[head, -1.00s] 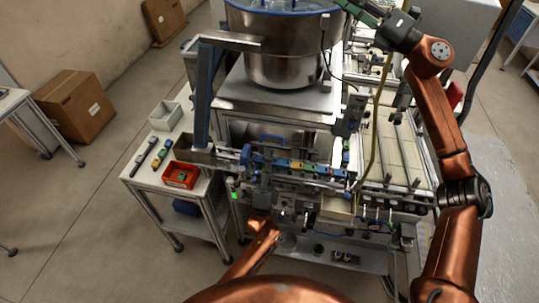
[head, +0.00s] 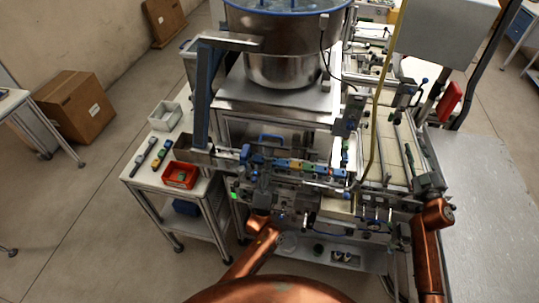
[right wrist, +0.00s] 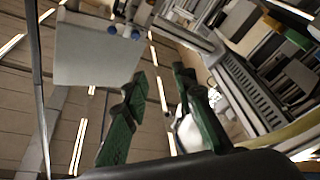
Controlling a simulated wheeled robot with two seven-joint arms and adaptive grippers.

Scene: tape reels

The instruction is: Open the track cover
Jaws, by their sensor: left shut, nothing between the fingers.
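The track (head: 295,166) carries a row of blue, orange and yellow blocks across the front of the machine in the head view. I cannot make out its cover as a separate part or tell whether it is open. My left gripper (head: 261,190) is shut and empty, close to the machine front below the left end of the track. My right arm is at the right side of the machine; its fingers are not clear in the head view. In the right wrist view my right gripper (right wrist: 160,80) has its green fingers apart, with nothing between them.
A steel feeder bowl (head: 285,50) stands behind the track. A red bin (head: 180,175) and a grey bin (head: 164,115) sit on the side table at left. A yellow cable (head: 376,110) hangs at right. A grey cabinet (head: 447,28) stands at the back right.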

